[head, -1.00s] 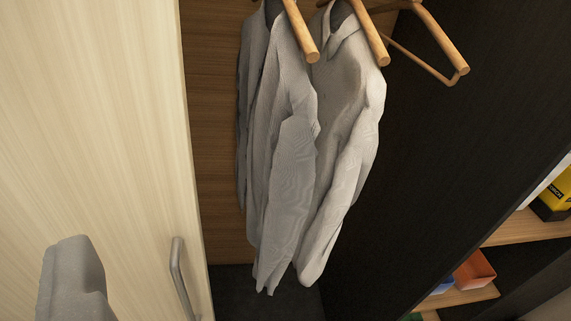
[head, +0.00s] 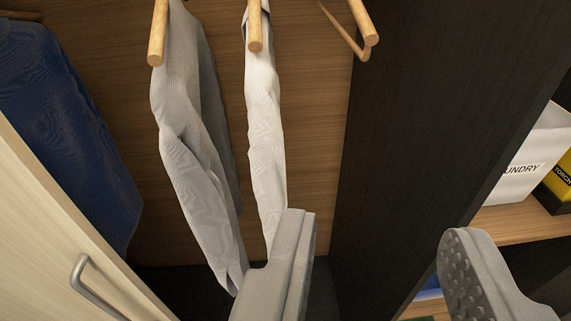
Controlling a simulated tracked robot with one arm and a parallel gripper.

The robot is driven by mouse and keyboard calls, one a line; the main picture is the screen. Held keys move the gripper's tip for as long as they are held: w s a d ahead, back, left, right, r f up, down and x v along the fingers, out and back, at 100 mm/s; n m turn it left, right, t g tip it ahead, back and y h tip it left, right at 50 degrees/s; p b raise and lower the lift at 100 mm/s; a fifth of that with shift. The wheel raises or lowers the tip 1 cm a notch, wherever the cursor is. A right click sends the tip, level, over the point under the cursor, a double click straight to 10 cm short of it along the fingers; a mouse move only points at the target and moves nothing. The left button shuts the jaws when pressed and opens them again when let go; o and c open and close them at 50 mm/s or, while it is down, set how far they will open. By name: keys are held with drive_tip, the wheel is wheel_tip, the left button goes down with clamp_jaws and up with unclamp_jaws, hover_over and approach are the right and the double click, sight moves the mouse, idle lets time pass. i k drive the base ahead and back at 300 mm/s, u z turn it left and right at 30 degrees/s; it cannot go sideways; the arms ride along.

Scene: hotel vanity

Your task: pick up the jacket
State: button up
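Two pale jackets hang side by side in the closet in the head view. The left one (head: 196,150) is grey and the right one (head: 263,120) is lighter and narrower from here. Both hang from wooden hangers. A dark blue garment (head: 65,130) hangs at the far left, partly behind the door.
A pale closet door (head: 50,240) with a metal handle (head: 90,285) stands at lower left. A dark divider panel (head: 420,110) is right of the jackets. Beyond it, shelves hold a white laundry box (head: 525,165) and a yellow torch box (head: 562,180). An empty hanger (head: 345,30) hangs near the divider.

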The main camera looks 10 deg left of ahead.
sight(195, 149)
drive_tip(key=z, duration=0.3)
drive_tip(key=k, duration=1.25)
drive_tip(key=u, duration=1.2)
drive_tip(key=i, duration=2)
drive_tip(key=u, duration=0.05)
